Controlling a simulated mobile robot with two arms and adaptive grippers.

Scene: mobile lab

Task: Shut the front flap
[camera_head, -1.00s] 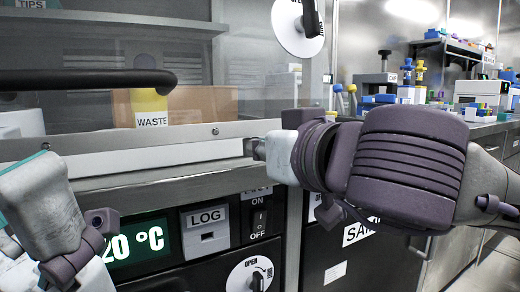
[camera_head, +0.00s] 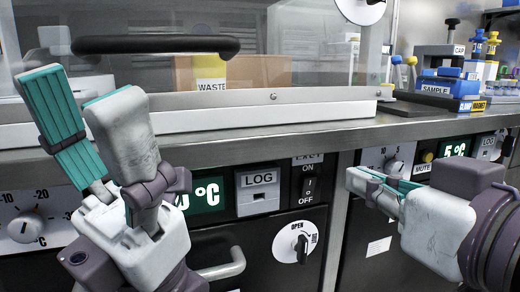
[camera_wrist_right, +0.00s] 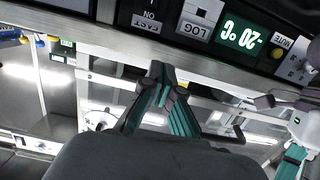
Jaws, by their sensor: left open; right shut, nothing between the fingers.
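The front flap is a clear pane with a black bar handle (camera_head: 155,44) and a pale lower frame (camera_head: 270,113), seen at the upper left in the head view. Its lower frame lies low along the metal counter edge; whether it fully touches the counter I cannot tell. My left gripper (camera_head: 75,88) is open, fingers pointing up, in front of the flap's left part and below the handle's left end, with nothing between them. My right gripper (camera_head: 357,182) is shut and empty, below the counter edge and right of the flap. In the right wrist view its fingertips (camera_wrist_right: 160,76) meet.
Behind the pane are a cardboard box (camera_head: 272,72) and a yellow WASTE label. A metal counter edge (camera_head: 330,135) runs above the control panels, with a dial (camera_head: 295,243) and a bar handle (camera_head: 225,265). Sample racks (camera_head: 450,85) stand at right.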

